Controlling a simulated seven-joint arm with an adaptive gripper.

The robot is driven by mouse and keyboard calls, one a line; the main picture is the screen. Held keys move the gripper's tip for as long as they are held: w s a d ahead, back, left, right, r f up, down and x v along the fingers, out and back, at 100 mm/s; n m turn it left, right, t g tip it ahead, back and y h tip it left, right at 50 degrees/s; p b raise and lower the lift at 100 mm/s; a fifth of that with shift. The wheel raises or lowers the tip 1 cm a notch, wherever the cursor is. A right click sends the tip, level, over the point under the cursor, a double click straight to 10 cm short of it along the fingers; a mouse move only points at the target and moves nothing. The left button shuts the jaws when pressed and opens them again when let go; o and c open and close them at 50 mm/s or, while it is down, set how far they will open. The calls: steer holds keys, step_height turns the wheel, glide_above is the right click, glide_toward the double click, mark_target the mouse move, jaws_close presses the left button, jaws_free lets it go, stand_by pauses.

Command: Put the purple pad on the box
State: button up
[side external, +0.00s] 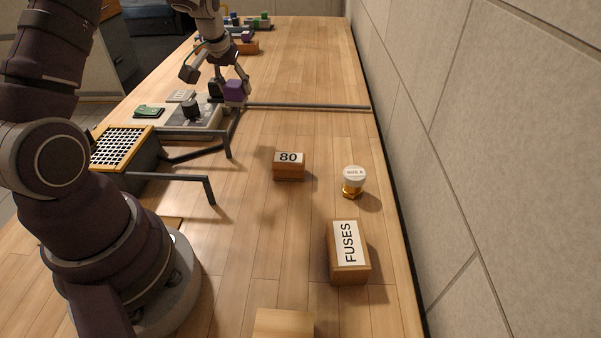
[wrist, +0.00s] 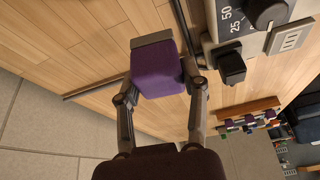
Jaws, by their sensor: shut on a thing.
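The purple pad (side external: 235,91) is a small block between the fingers of my gripper (side external: 231,85). In the wrist view the purple pad (wrist: 157,70) has a grey far end, and both fingers of my gripper (wrist: 160,78) press its sides. My gripper is shut on it, beside the right edge of a grey control box (side external: 212,112) with a black knob. The control box also shows in the wrist view (wrist: 235,35). A wooden box marked FUSES (side external: 348,252) stands at the front right. I cannot tell which box the task means.
Dark bracket-like hooks (side external: 210,188) reach out from a grille-topped unit (side external: 125,147). A wooden block marked 80 (side external: 288,167) and a brass-and-white round piece (side external: 354,181) stand mid-table. A thin rod (side external: 310,106) crosses the table. A wall bounds the right side.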

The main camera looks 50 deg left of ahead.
steer(key=w+d+r+m+h, duration=0.2)
steer(key=w+d+m, duration=0.15)
steer(key=d, duration=0.75)
steer(key=r+m+h, duration=0.2)
steer(key=m+h, duration=0.2)
steer(key=m, duration=0.9)
glide_above(361, 242)
steer(key=a, duration=0.2)
steer(key=f, duration=0.2)
steer(key=s+f, duration=0.1)
steer(key=f, duration=0.5)
steer(key=shift+s+d, duration=0.2)
steer(key=shift+d, duration=0.2)
steer(key=shift+f, duration=0.1)
steer(key=o, duration=1.1)
steer(key=shift+o, duration=0.2)
